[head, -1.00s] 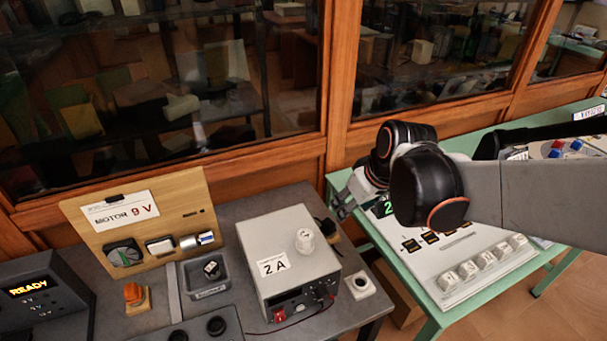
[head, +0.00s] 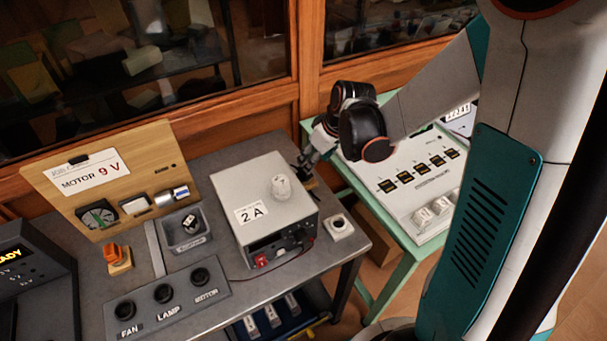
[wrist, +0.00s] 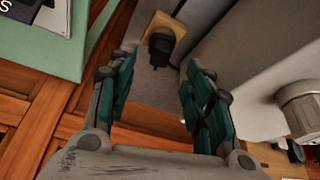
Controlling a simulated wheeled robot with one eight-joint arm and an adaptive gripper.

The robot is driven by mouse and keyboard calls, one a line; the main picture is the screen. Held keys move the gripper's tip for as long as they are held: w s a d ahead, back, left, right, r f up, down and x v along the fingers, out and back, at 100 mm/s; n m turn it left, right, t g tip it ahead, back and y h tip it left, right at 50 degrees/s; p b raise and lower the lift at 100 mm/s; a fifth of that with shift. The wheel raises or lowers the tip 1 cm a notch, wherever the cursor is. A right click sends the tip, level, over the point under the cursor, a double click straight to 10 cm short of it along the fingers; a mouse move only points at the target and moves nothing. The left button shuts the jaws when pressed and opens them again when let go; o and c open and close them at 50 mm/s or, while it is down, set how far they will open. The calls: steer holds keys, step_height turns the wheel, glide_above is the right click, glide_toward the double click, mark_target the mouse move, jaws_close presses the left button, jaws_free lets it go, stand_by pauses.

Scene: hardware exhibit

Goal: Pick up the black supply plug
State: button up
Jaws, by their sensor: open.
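The black supply plug (wrist: 159,48) shows in the wrist view on a small wooden block (wrist: 168,27), beyond and between my fingertips. My gripper (wrist: 159,78) is open, its two teal-padded fingers spread with nothing between them. In the head view my gripper (head: 306,163) is at the right rear corner of the grey supply box (head: 262,205) marked 2 A, above the bench. There the plug is hard to make out beside the fingers. In the wrist view the plug is apart from both fingers.
The supply box stands close to my gripper, with a round knob (head: 280,187) on top. A white push-button box (head: 338,227) sits at its right. A green table (head: 384,272) with a switch panel is right of the bench. The wooden window frame (head: 308,80) rises behind.

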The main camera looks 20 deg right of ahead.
mark_target(301, 171)
steer(key=shift+w+a+b+x, duration=0.1)
steer(key=shift+b+x, duration=0.65)
steer(key=shift+x, duration=1)
steer(key=shift+w+a+b+x, duration=0.15)
steer(key=shift+b+x, duration=0.6)
steer(key=shift+x, duration=1)
steer(key=shift+r, duration=0.15)
jaws_close()
